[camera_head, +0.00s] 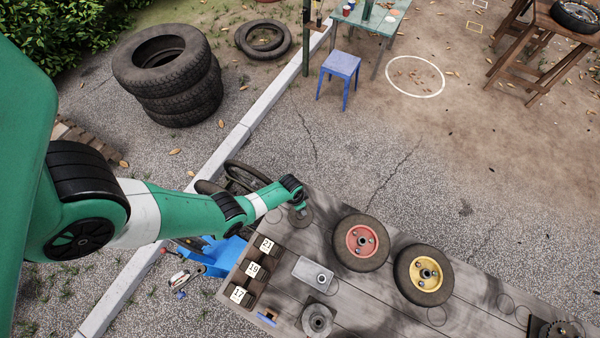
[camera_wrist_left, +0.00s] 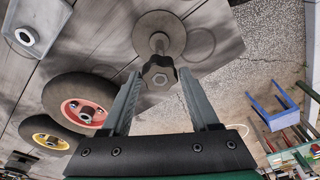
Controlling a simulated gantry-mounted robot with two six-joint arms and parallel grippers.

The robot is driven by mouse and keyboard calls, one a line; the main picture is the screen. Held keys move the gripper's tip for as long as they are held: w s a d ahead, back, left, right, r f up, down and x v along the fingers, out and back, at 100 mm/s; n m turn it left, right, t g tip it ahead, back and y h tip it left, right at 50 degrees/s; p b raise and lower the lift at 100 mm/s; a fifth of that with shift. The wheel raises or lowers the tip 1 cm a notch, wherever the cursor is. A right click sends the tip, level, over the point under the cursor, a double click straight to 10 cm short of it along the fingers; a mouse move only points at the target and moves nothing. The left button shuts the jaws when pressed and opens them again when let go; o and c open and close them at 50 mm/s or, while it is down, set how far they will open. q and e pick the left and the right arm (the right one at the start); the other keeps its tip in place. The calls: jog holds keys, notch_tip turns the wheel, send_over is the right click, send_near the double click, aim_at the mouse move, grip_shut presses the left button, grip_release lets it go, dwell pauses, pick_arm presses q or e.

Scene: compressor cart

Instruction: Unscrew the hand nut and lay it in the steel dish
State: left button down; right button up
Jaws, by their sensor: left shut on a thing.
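The dark lobed hand nut (camera_wrist_left: 159,73) sits on a short post that rises from a round grey disc (camera_wrist_left: 150,28) on the bench. My left gripper (camera_wrist_left: 158,76) is shut on the nut, one finger on each side of it. In the head view my left gripper (camera_head: 297,204) is over the bench's far left corner, above the same disc (camera_head: 304,220). A pale grey rectangular metal piece (camera_head: 304,267) with a round fitting lies nearer on the bench; I cannot tell whether it is the steel dish. My right gripper is out of view.
A red-hubbed wheel (camera_head: 361,242) and a yellow-hubbed wheel (camera_head: 425,274) lie on the wooden bench (camera_head: 385,303). Numbered boxes (camera_head: 251,268) line its left edge. A grey round part (camera_head: 317,319) is at the near side. Bare boards show between these things.

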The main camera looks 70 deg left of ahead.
pick_arm(q)
jog(key=shift+r+p, duration=1.6)
jog(key=shift+r, duration=0.25)
